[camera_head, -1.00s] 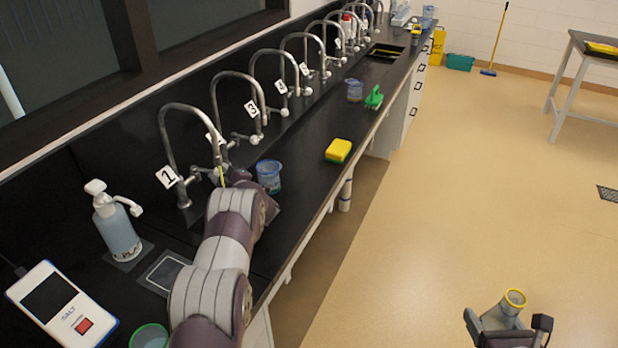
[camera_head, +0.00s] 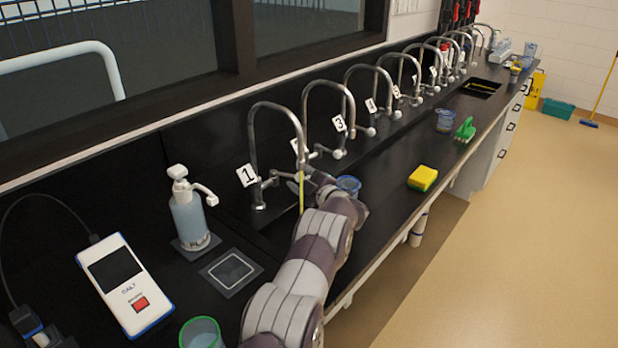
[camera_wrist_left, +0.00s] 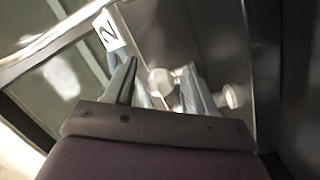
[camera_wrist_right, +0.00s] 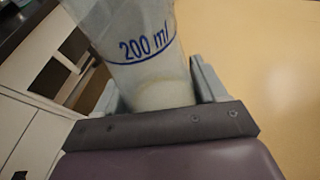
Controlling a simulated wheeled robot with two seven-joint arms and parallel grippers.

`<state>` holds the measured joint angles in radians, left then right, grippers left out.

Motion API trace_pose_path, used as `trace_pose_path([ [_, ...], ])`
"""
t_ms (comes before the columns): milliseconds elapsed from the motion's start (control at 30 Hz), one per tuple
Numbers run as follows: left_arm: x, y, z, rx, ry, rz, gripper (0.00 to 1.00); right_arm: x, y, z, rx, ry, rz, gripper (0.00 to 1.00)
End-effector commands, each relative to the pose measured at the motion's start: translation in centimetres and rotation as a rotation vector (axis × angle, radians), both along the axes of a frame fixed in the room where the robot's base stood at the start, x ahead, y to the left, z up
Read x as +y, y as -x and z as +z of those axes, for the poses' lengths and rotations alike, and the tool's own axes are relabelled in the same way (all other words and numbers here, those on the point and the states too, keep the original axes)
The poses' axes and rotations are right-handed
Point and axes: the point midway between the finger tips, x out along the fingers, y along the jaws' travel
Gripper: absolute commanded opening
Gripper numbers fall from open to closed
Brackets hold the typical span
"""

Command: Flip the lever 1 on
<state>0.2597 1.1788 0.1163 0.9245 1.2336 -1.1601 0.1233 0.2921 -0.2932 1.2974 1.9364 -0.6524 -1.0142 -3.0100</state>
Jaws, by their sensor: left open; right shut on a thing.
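Tap 1, a curved steel tap (camera_head: 252,135) with a white "1" card (camera_head: 247,175), is nearest along the counter. A thin yellow vertical streak (camera_head: 301,192) shows below its spout. My left gripper (camera_head: 308,180) is beside this spout, low over the counter. In the left wrist view its open fingers (camera_wrist_left: 158,88) are on either side of a pale round knob (camera_wrist_left: 160,80); contact is unclear. Lever 1 is not clearly distinguishable. My right gripper (camera_wrist_right: 155,95) is shut on a clear "200 ml" container (camera_wrist_right: 140,45).
More taps stand in a row along the back wall. A soap bottle (camera_head: 188,210), a salt meter (camera_head: 125,283) and a green-rimmed cup (camera_head: 201,333) are near. A blue beaker (camera_head: 348,186) stands just beyond my left gripper. A yellow sponge (camera_head: 423,178) lies farther right.

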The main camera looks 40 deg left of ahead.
Motion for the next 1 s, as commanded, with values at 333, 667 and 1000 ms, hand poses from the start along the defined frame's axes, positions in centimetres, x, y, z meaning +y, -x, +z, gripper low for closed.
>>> trace_pose_path([
  [333,-7.7,2.0,-0.1,0.000,0.000,-0.004,0.55,0.0,0.0,-0.9,0.000,0.000,0.000,0.42],
  [667,-11.4,3.1,0.0,0.000,-0.001,-0.001,0.55,0.0,0.0,-1.2,0.000,0.000,0.000,0.42],
  [1000,-12.2,2.6,0.4,0.106,-0.021,-0.055,0.55,0.0,0.0,-1.5,0.000,0.000,0.000,0.42],
])
